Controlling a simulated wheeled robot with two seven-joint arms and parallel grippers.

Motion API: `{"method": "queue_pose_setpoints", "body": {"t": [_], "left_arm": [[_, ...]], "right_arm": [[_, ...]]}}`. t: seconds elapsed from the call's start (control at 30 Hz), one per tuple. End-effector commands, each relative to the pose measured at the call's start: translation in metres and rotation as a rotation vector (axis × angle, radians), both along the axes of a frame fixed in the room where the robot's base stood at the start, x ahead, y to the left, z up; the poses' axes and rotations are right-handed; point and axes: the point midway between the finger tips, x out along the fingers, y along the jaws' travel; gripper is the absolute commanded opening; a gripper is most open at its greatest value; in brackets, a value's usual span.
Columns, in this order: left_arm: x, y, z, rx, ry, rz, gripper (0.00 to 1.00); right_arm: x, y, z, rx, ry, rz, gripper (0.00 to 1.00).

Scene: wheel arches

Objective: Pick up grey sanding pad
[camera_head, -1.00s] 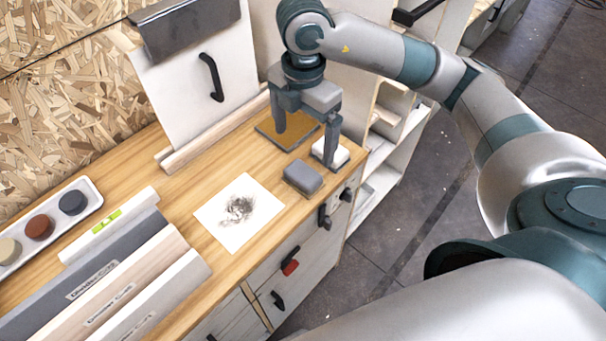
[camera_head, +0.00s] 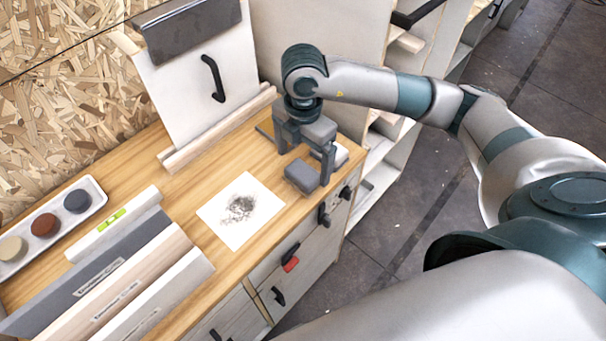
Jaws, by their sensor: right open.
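The grey sanding pad (camera_head: 301,177) lies on the wooden worktop, right of a white sheet with a dark smudge (camera_head: 240,208). My right gripper (camera_head: 304,166) is open and points down at the pad's far side. One finger shows at the pad's far left and the other at its right. I cannot tell whether either finger touches it. A white block (camera_head: 341,154) is partly hidden behind the right finger. My left gripper is out of view.
A tray with round pucks (camera_head: 43,225) lies at the left. Long boards (camera_head: 110,275) and a level (camera_head: 113,222) lie front left. A white panel with a black handle (camera_head: 212,78) stands behind. The worktop's right edge is close to the pad.

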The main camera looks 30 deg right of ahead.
Motion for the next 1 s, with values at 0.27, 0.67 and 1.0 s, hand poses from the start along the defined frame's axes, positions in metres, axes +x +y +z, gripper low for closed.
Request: {"method": "queue_pose_setpoints", "body": {"t": [0.27, 0.67, 1.0], "left_arm": [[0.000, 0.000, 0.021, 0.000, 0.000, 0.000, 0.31], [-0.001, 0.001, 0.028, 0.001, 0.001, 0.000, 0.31], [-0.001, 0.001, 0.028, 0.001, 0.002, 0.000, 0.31]], "right_arm": [[0.000, 0.000, -0.022, -0.001, 0.006, -0.001, 0.92], [0.001, 0.000, -0.051, 0.001, 0.001, 0.000, 0.92], [0.001, 0.000, -0.050, 0.001, 0.001, 0.000, 0.92]]}}
